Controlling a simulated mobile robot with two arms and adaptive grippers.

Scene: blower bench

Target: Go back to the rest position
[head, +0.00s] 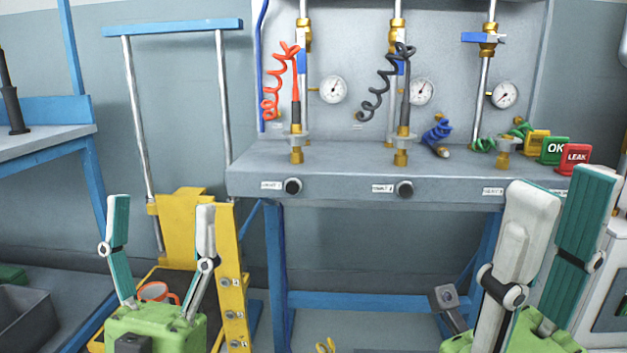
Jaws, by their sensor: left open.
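My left gripper (162,205) is at the lower left, in front of a yellow stand. Its two teal-and-white fingers are spread wide with nothing between them. My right gripper (565,188) is at the lower right, close to the camera, in front of the bench's right end. Its fingers stand apart, seen at an angle, and nothing shows between them. Both grippers point upward in the picture. The right one hides part of the bench front.
A grey bench (340,160) on blue legs carries brass fittings, hoses and gauges (333,90). A green OK tag (554,150) and a red LEAK tag (574,158) stand at its right. A yellow stand (180,232) is left; a grey bin (25,315) is lower left.

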